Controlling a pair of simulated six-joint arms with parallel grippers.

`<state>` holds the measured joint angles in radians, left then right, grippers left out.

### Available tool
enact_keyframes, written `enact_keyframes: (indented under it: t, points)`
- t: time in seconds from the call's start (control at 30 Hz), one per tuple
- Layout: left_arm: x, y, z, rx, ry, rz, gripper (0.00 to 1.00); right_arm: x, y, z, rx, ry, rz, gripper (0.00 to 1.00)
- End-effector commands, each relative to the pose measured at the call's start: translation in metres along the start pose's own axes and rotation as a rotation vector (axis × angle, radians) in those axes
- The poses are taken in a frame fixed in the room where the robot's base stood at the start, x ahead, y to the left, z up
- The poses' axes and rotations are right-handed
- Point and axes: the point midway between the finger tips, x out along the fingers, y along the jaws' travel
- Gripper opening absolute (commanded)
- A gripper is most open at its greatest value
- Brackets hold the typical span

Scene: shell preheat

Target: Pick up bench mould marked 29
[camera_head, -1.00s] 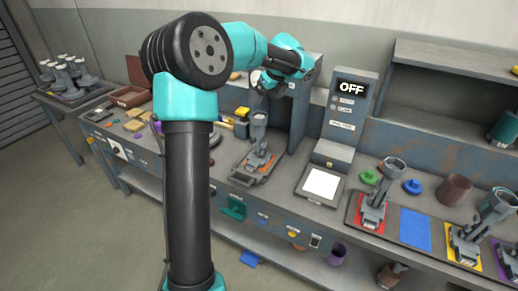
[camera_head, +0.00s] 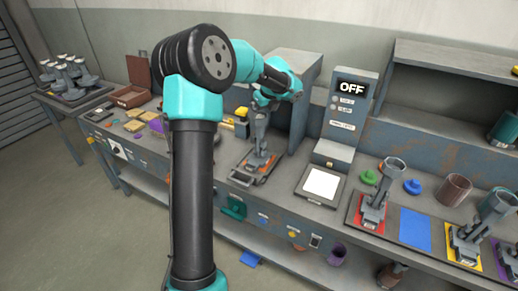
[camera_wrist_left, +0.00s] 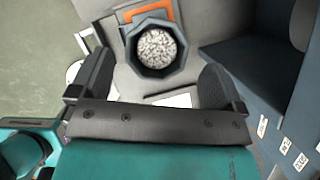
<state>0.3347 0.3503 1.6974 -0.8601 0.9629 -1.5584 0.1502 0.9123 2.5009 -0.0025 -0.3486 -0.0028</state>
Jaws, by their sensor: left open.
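A grey mould (camera_head: 261,138) stands upright on an orange-marked base plate (camera_head: 240,178) at the middle of the bench. The left wrist view looks down on its round, many-sided cup (camera_wrist_left: 157,47), filled with pale grains. My left gripper (camera_head: 264,101) is over the mould's top in the head view. Its two fingers (camera_wrist_left: 157,68) are spread open on either side of the cup, with no grip on it. Similar grey moulds stand at the right, on a red mat (camera_head: 356,222) and a yellow mat (camera_head: 457,252). No number 29 is readable.
A housing (camera_head: 303,65) stands close behind the mould, with an OFF display panel (camera_head: 345,105) to its right. A white square pad (camera_head: 321,183) lies right of the mould. More moulds stand on a side table (camera_head: 52,98) at far left.

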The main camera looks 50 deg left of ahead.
Motion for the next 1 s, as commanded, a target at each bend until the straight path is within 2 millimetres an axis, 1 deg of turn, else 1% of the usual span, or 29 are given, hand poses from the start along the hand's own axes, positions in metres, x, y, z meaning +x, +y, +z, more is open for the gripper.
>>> enact_keyframes:
  t: [0.03,0.13,0.2,0.3,0.77,0.8,0.87,1.0]
  points:
    - [0.008,0.002,0.000,0.000,0.001,0.003,0.95,0.000,0.000,0.000,0.000,0.000,0.000,0.43]
    - [0.022,0.005,0.000,0.001,0.000,0.004,0.95,0.000,0.000,0.000,0.000,0.000,0.000,0.43]
    - [0.030,0.004,-0.001,0.001,0.001,0.002,0.95,0.000,0.000,0.000,0.000,0.000,0.000,0.43]
    - [0.037,0.004,0.000,0.000,0.000,0.002,0.95,0.000,0.000,0.000,0.000,0.000,0.000,0.43]
    - [0.037,0.004,0.000,0.000,-0.001,0.000,0.95,0.000,0.000,0.000,0.000,0.000,0.000,0.43]
    - [0.037,0.004,0.000,0.000,-0.001,0.000,0.94,0.000,0.000,0.000,0.000,0.000,0.000,0.43]
    - [0.037,0.004,0.000,0.000,-0.001,0.000,0.88,0.000,0.000,0.000,0.000,0.000,0.000,0.43]
    - [0.037,0.004,0.000,0.000,-0.001,0.000,0.75,0.000,0.000,0.000,0.000,0.000,0.000,0.43]
